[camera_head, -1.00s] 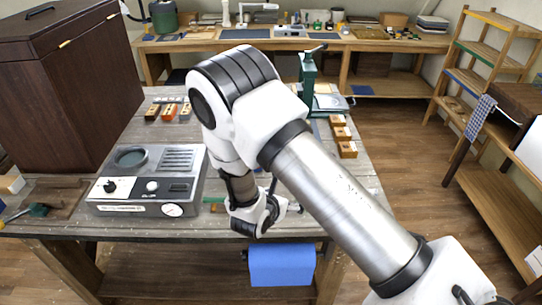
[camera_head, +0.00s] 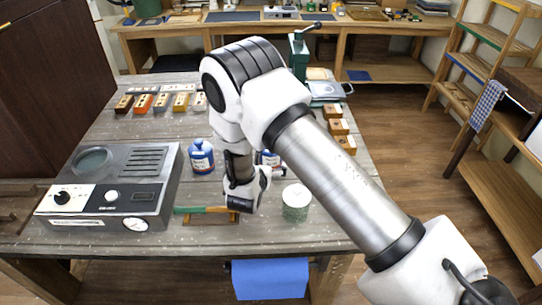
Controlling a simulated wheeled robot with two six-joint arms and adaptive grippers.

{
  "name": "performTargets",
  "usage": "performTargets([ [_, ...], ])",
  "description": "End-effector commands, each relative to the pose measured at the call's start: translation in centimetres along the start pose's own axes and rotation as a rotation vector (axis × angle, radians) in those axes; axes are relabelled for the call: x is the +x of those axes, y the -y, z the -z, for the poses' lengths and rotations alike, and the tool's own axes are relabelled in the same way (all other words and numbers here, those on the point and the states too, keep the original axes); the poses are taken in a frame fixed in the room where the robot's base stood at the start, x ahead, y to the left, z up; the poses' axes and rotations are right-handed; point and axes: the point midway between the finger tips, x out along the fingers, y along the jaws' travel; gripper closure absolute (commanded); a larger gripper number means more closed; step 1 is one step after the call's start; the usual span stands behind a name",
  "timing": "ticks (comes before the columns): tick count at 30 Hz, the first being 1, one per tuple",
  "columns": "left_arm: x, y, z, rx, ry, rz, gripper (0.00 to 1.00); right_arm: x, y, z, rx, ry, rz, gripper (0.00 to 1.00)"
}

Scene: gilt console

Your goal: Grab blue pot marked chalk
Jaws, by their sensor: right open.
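A blue pot (camera_head: 201,156) with a white label stands upright on the grey workbench, left of my right arm. A second blue pot (camera_head: 270,160) with a pale label stands behind my right wrist, which hides part of it. The lettering on both labels is too small to read, so I cannot tell which is marked chalk. My right gripper (camera_head: 246,203) is open and hangs low over the front of the bench, nearer the front edge than both pots. It appears empty; its fingers are partly hidden. My left gripper is not in view.
A grey device (camera_head: 110,185) sits at left. A green-handled tool (camera_head: 205,209) lies by my right gripper, with a pale green-banded tin (camera_head: 296,203) to the right. Several small coloured blocks (camera_head: 160,103) line the back left. A blue cloth (camera_head: 270,279) hangs at the front.

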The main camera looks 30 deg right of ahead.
Motion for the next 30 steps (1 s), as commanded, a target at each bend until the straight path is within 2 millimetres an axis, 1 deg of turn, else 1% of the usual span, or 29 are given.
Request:
performTargets([
  [1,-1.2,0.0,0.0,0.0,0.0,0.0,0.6,0.6,0.2,-0.6,0.002,-0.001,0.004,0.0],
  [3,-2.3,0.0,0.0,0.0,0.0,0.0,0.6,1.9,0.3,-0.9,0.002,-0.001,0.004,0.0],
  [6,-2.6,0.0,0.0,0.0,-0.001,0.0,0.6,3.7,0.2,-0.5,0.002,0.0,0.002,0.0],
  [9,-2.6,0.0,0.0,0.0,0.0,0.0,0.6,4.4,0.2,-0.3,0.0,0.0,0.001,0.0],
  [14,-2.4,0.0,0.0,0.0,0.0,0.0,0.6,4.4,0.2,-0.2,-0.001,0.0,0.001,0.0],
  [15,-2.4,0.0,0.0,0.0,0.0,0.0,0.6,4.4,0.2,-0.2,-0.001,0.0,0.001,0.14],
  [17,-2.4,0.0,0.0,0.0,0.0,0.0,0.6,4.4,0.2,-0.2,-0.001,0.0,0.001,0.35],
  [18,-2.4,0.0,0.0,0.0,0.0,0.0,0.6,4.4,0.2,-0.2,-0.001,0.0,0.0,0.5],
  [20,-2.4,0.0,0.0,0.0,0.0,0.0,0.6,4.3,0.2,-0.2,-0.001,0.0,0.001,0.71],
  [21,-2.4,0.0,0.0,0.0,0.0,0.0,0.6,4.3,0.2,-0.2,-0.001,0.0,0.001,0.85],
  [22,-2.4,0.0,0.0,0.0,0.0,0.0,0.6,4.3,0.2,-0.2,-0.001,0.0,0.001,0.86],
  [30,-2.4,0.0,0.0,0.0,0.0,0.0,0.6,4.3,0.1,-0.4,0.001,0.001,0.0,0.86],
])
